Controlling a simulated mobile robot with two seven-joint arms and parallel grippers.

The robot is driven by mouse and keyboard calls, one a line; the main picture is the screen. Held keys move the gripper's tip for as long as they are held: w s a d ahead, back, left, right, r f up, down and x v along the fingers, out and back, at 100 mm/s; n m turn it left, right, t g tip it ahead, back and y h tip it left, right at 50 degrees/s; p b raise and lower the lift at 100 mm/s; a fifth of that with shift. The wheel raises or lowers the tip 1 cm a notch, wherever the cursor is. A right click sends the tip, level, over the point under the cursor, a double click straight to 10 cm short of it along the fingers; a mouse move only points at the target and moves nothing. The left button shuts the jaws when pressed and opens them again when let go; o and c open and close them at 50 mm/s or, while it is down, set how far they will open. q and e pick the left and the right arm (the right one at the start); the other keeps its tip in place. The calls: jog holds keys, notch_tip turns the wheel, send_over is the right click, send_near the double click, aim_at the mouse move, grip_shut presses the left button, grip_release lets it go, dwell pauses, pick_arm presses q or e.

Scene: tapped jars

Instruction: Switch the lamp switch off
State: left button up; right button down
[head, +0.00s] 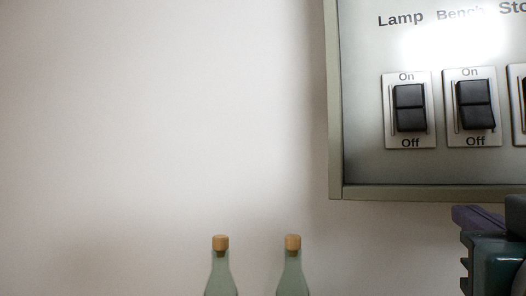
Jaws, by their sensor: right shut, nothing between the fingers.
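The lamp switch (410,108) is a black rocker on a pale plate, under the label "Lamp", with "On" above it and "Off" below. I cannot tell for sure which half of the rocker is pressed in. My right gripper (464,214) is at the lower right edge, below the panel and right of the lamp switch. It is shut and empty, apart from the switch, and partly cut off by the frame. My left gripper is not in view.
The grey panel (360,165) also carries a bench switch (476,104) close right of the lamp switch, and a third switch (521,105) cut off at the edge. Two corked green bottles (221,276) (291,276) stand below left. The wall at left is bare.

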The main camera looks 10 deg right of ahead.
aim_at(412, 113)
pick_arm(q)
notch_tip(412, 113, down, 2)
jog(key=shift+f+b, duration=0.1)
jog(key=shift+b, duration=0.55)
pick_arm(e)
jog(key=a+r+t+h, duration=0.2)
jog(key=a+r+t, duration=0.1)
jog(key=r, duration=0.4)
jog(key=shift+s+r+t, duration=0.3)
jog(key=shift+t, duration=0.1)
jog(key=p+x, duration=0.2)
jog(key=x, duration=0.2)
jog(key=f+p+x, duration=0.1)
jog(key=p+x, duration=0.2)
jog(key=x, duration=0.1)
jog(key=p+x, duration=0.3)
jog(key=x, duration=0.1)
jog(key=shift+w+d+f, duration=0.3)
jog(key=shift+w+f, duration=0.1)
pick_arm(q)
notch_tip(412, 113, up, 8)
pick_arm(e)
jog(key=shift+w+d+f+m, duration=0.2)
jog(key=shift+w+d+m, duration=0.15)
jog(key=shift+w, duration=0.15)
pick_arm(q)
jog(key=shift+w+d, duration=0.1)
